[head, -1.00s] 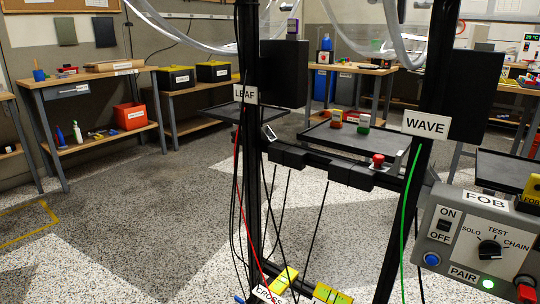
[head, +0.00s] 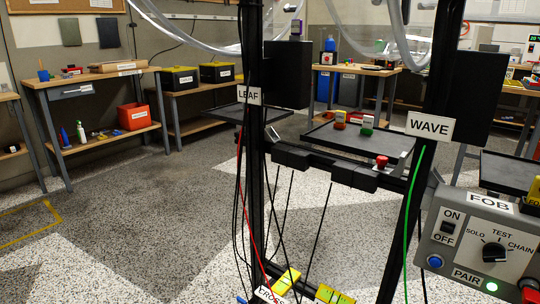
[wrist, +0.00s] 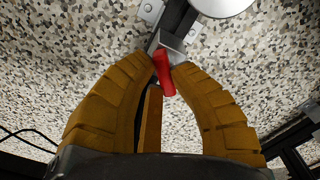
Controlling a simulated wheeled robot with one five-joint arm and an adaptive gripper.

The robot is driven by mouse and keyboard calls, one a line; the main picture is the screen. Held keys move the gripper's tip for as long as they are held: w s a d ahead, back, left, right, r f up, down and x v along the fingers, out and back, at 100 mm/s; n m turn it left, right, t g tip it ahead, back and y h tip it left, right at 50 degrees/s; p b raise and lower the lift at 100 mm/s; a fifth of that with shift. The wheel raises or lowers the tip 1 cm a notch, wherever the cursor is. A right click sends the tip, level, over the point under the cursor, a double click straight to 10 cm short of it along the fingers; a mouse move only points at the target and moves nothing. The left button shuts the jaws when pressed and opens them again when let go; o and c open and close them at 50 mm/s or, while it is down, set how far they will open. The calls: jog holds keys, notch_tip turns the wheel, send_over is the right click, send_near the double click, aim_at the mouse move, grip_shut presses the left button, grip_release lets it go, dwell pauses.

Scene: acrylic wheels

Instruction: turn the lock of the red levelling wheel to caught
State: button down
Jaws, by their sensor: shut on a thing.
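The lever joins a grey metal bracket (wrist: 172,41) on a dark bar. Part of a pale round disc (wrist: 222,5) shows at the top edge; I cannot tell whether it is the wheel. No marking of the lock's position is readable. My gripper does not show in the head view.
In the head view a dark frame with the LEAF (head: 249,95) and WAVE (head: 429,126) labels stands close by, with hanging cables. The grey FOB box (head: 480,240) is at the right. Yellow blocks (head: 286,280) sit low on the frame. Open speckled floor lies left.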

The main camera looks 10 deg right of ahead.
jog(key=m, duration=0.2)
jog(key=a+m, duration=0.1)
jog(key=m, duration=0.1)
jog(key=shift+s+a+f, duration=0.1)
jog(key=shift+s+f, duration=0.15)
jog(key=shift+s, duration=0.05)
jog(key=shift+m, duration=0.3)
jog(key=m, duration=0.4)
jog(key=shift+a, duration=0.1)
jog(key=c, duration=1.5)
grip_release()
jog(key=o, duration=0.3)
jog(key=shift+o, duration=0.3)
jog(key=shift+d+r, duration=0.15)
jog(key=shift+d, duration=0.1)
jog(key=shift+w+r, duration=0.1)
jog(key=shift+d+r+p, duration=0.1)
jog(key=shift+r+p, duration=1.95)
jog(key=shift+r, duration=1.4)
